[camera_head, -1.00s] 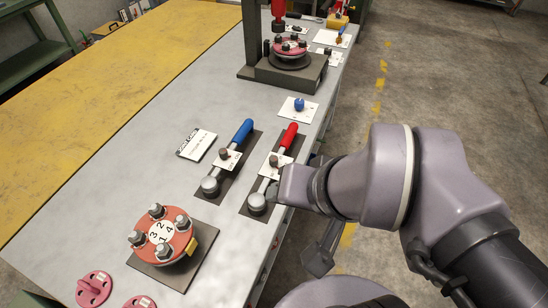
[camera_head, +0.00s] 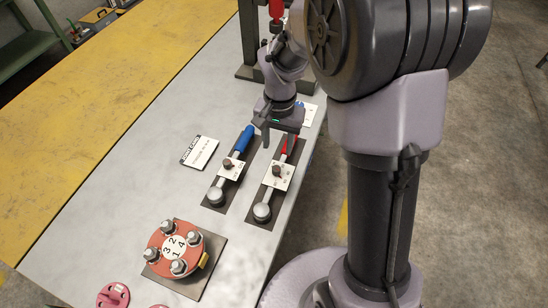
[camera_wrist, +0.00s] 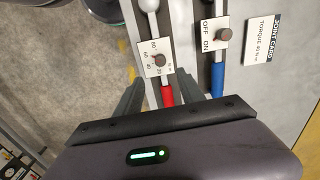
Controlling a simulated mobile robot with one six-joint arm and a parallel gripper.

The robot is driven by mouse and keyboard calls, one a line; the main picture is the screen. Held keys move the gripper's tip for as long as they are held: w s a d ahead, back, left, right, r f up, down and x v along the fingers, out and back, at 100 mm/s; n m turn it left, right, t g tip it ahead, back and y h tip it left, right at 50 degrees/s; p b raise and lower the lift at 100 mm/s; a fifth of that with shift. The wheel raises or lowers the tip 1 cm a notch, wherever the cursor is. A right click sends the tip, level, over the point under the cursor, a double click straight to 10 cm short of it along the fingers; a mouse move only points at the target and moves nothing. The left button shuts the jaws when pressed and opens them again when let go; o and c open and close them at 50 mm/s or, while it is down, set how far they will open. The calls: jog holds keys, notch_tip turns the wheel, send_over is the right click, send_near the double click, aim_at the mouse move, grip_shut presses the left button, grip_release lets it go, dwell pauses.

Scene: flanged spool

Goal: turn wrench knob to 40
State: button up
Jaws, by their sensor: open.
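The red-handled wrench (camera_head: 289,146) lies on a dark mat on the bench. In the wrist view its red handle (camera_wrist: 167,95) is between my spread fingers. Its white dial plate (camera_wrist: 152,45) reads 20 to 80, and a small dark knob (camera_wrist: 160,60) sits on it; I cannot tell its setting. The knob (camera_head: 276,170) also shows in the head view, nearer the camera than my gripper. My gripper (camera_head: 278,140) is open and empty above the red handle. A joint card (camera_wrist: 263,38) reads torque 40 N m.
A blue-handled wrench (camera_head: 243,139) with an OFF/ON plate (camera_wrist: 215,34) lies parallel on the left. A red flange (camera_head: 172,247) with several bolts stands nearer on the bench. A dark press stand (camera_head: 247,40) is at the back.

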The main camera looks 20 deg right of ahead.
aim_at(276, 168)
notch_tip(276, 168, down, 12)
jog(key=b, duration=0.3)
jog(key=shift+w+a+r, duration=0.1)
jog(key=shift+r, duration=0.15)
grip_shut()
